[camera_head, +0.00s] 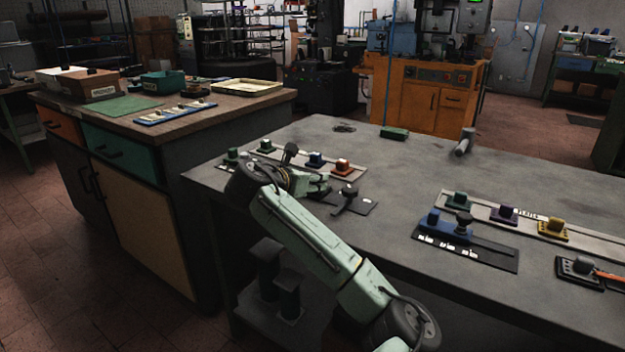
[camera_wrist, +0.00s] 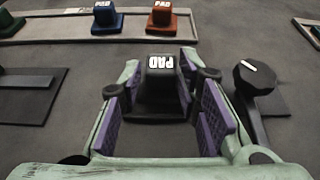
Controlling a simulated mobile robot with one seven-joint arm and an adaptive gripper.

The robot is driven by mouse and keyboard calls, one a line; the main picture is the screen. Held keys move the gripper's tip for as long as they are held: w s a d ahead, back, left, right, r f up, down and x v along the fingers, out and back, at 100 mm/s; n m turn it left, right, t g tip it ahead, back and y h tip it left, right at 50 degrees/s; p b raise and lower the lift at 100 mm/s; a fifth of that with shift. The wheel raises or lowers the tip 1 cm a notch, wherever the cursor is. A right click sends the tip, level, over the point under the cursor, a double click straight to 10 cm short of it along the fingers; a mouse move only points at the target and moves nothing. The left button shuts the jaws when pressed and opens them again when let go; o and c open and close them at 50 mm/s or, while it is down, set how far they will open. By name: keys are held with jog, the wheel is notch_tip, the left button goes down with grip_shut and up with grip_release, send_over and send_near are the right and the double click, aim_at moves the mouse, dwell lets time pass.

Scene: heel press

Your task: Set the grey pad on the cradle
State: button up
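The grey pad (camera_wrist: 160,78), a dark block with a white PAD label, stands upright on the bench between my gripper's fingers in the wrist view. My gripper (camera_wrist: 158,85) has purple finger faces on either side of the pad, with narrow gaps showing. In the head view my gripper (camera_head: 318,186) is low over the left part of the bench, and the pad is hard to make out there. A dark fixture with a knobbed lever (camera_head: 350,195) stands just right of it; its knob also shows in the wrist view (camera_wrist: 256,74). I cannot tell which part is the cradle.
Behind the gripper a pale strip (camera_wrist: 60,28) holds a blue block (camera_wrist: 106,18), an orange block (camera_wrist: 165,20) and green ones. A dark plate (camera_wrist: 22,96) lies to the left. A blue lever fixture (camera_head: 445,230) stands further right. The bench middle is mostly clear.

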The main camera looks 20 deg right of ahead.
jog(key=o, duration=0.3)
jog(key=shift+d+f, duration=0.1)
jog(key=shift+f, duration=0.05)
jog(key=v, duration=0.7)
jog(key=shift+s, duration=0.2)
